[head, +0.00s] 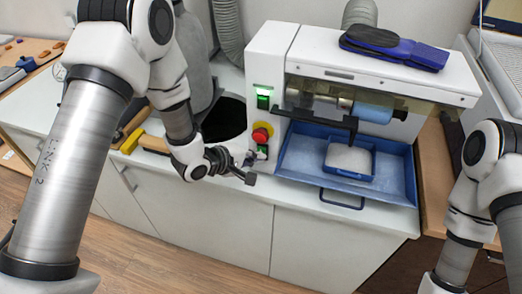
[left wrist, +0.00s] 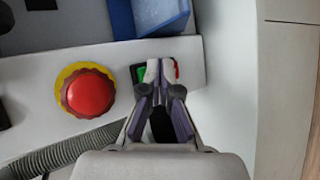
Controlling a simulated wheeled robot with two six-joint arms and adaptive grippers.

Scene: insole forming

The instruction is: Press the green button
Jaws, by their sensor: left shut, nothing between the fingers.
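The green button (left wrist: 141,73) shows in the left wrist view, partly hidden behind my left gripper (left wrist: 159,72). A red button edge (left wrist: 177,69) shows on the other side of the fingertips. In the head view the small green button (head: 263,149) is low on the front of the white machine (head: 265,65), below the red emergency stop (head: 261,134). My left gripper (head: 250,178) is shut and empty, just below and left of the button panel in that view. Whether its tips touch the panel I cannot tell. My right gripper is out of view.
The round red stop on its yellow ring also shows in the left wrist view (left wrist: 88,92). A blue tray (head: 302,157) holding a smaller blue tray (head: 364,179) is right of the gripper. A blue insole (head: 400,48) lies on the machine. A dark opening (head: 223,119) is to the left.

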